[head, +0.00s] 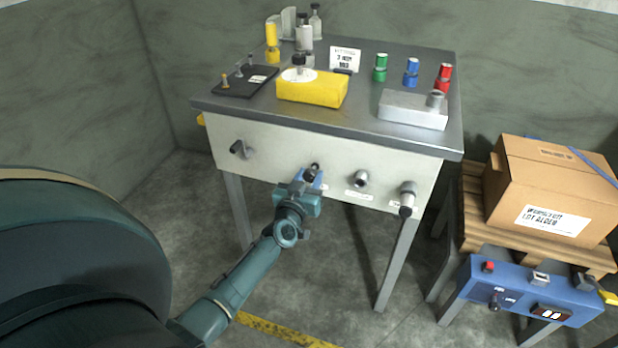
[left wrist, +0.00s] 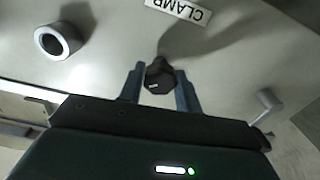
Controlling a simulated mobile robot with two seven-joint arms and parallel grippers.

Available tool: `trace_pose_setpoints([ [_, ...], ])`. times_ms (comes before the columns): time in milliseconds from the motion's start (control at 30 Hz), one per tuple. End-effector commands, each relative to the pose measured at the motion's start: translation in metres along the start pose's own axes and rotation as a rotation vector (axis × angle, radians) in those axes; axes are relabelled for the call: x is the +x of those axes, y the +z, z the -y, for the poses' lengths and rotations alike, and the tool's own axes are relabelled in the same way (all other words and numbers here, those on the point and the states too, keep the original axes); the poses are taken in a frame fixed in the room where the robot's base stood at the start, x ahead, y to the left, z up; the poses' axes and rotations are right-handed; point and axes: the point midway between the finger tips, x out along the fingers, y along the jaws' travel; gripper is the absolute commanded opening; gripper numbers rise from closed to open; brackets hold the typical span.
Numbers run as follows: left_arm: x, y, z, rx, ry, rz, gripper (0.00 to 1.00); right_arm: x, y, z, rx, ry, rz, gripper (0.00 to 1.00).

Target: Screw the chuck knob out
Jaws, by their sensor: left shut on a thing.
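The chuck knob (head: 314,168), a small dark knob, sticks out of the pale front panel of the workbench. My left gripper (head: 305,180) has its blue fingers shut on it from the front. In the left wrist view the black knob (left wrist: 160,76) sits between the two fingertips of my left gripper (left wrist: 160,88), close to the panel. A label (left wrist: 180,10) reading CLAMP is on the panel near the knob. The knob's stem is hidden. My right gripper is not in view.
The panel also carries a lever (head: 238,148), a metal socket (head: 361,178) and a metal cylinder (head: 407,198). On the bench top (head: 215,103) are a yellow block (head: 312,92) and a grey block (head: 412,108). A box (head: 550,190) stands on a pallet at right.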

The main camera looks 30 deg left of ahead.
Motion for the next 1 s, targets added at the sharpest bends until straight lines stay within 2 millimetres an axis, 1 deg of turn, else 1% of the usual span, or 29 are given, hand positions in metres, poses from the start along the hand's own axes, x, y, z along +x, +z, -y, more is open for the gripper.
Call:
trace_pose_setpoints([
  [33,-0.0001,0.0002,0.0,0.0,0.0,0.0,0.16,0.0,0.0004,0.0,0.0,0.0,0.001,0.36],
  [100,-0.0002,0.0001,0.0,-0.001,0.0,0.0,0.11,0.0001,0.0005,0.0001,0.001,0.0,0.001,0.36],
  [267,-0.0002,0.0002,0.0,-0.008,0.0,0.0,0.11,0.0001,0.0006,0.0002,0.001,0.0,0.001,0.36],
  [467,-0.0002,0.0003,0.0,-0.064,-0.001,0.0,0.11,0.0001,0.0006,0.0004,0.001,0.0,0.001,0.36],
  [667,-0.0002,0.0005,-0.0001,-0.193,-0.001,0.0,0.11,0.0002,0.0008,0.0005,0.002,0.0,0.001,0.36],
  [1000,-0.0002,0.001,-0.0006,-0.51,0.0,0.001,0.11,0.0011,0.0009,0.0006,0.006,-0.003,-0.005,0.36],
])
